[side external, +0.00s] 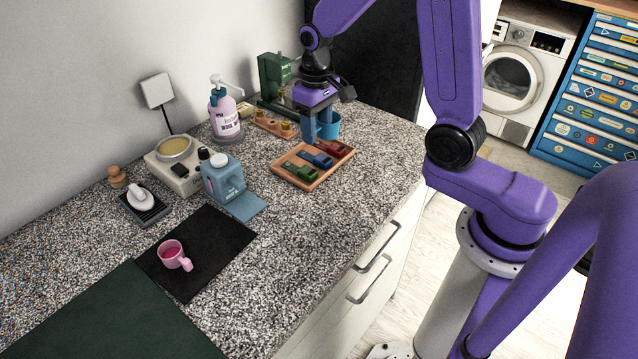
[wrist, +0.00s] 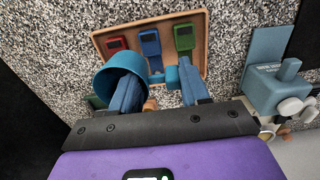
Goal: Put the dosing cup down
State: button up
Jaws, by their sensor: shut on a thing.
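My gripper (side external: 312,138) is shut on a teal cup (side external: 331,127), the dosing cup, behind the wooden tray. In the wrist view the cup (wrist: 113,72) is tilted with its open mouth in sight. One finger reaches into its mouth, and the other is at the handle (wrist: 172,79) side. The fingers hide part of the cup, and I cannot tell whether its base touches the counter. A second, pink cup (side external: 172,253) with pink contents stands on a black mat (side external: 214,236).
A wooden tray (side external: 290,179) with red, blue and green pieces lies beside my gripper. A blue jug (side external: 222,178), pump bottle (side external: 225,118), scale-like device (side external: 170,170) and green block (side external: 273,76) stand nearby. The speckled counter (side external: 305,230) is clear toward its front edge.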

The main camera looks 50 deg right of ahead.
jog(key=shift+a, duration=0.1)
jog(key=s+a+r, duration=0.3)
jog(key=s+a, duration=0.3)
jog(key=s, duration=0.1)
jog(key=s+a+r, duration=0.3)
jog(key=s+a, duration=0.2)
jog(key=s, duration=0.1)
jog(key=w+a+f, duration=0.3)
jog(key=w+f, duration=0.1)
jog(key=w, duration=0.4)
jog(key=shift+w+a+f, duration=0.25)
jog(key=shift+a+f, duration=0.05)
jog(key=shift+f, duration=0.1)
jog(key=w+f, duration=0.1)
jog(key=f, duration=0.1)
jog(key=w+a+f, duration=0.1)
jog(key=w+f, duration=0.1)
jog(key=shift+a, duration=0.1)
jog(key=shift+w+a+f, duration=0.25)
jog(key=shift+w+f, duration=0.4)
jog(key=shift+f, duration=1.7)
